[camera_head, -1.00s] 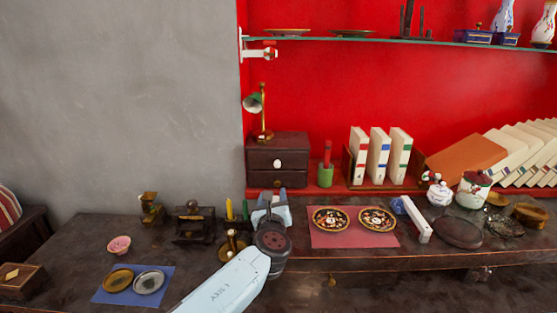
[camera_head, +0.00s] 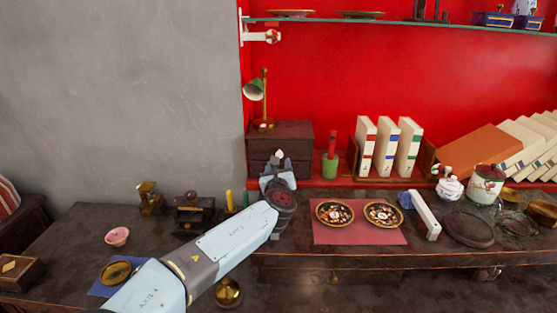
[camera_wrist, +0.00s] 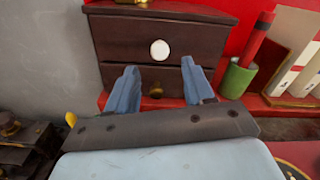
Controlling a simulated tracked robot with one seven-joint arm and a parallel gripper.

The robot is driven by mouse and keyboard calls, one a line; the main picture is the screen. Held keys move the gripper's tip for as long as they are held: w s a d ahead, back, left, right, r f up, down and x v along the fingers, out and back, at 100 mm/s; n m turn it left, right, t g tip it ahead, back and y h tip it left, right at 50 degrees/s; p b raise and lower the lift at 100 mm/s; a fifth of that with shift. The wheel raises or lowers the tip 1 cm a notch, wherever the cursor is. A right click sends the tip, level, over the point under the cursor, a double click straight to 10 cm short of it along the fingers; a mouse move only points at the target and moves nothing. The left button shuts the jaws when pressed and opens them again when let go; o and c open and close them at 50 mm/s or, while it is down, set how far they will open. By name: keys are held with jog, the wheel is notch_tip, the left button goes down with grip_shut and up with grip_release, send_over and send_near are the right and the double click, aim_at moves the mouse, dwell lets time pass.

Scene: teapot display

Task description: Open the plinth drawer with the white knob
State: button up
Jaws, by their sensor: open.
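A small dark wooden plinth (camera_head: 293,131) with two drawers stands on the red shelf against the red wall. Its upper drawer has a white round knob (camera_wrist: 160,50); the lower drawer has a brass knob (camera_wrist: 156,90). Both drawers look shut. In the wrist view, my gripper (camera_wrist: 160,80) is open and empty, its two fingers apart in front of the lower drawer, with the white knob above and between them. In the head view, my gripper (camera_head: 278,164) is in front of the plinth and hides most of its lower part.
A green lamp (camera_head: 257,90) stands on the plinth. A green cup with a red candle (camera_wrist: 237,76) is close on its right, then upright books (camera_head: 385,142). Dark ornaments (camera_head: 192,214) and a yellow candle (camera_head: 229,201) stand at the left. Plates lie on a red mat (camera_head: 388,236).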

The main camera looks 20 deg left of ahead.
aim_at(280, 143)
jog(key=x, duration=0.5)
jog(key=shift+w, duration=0.1)
grip_shut()
dwell(0.5)
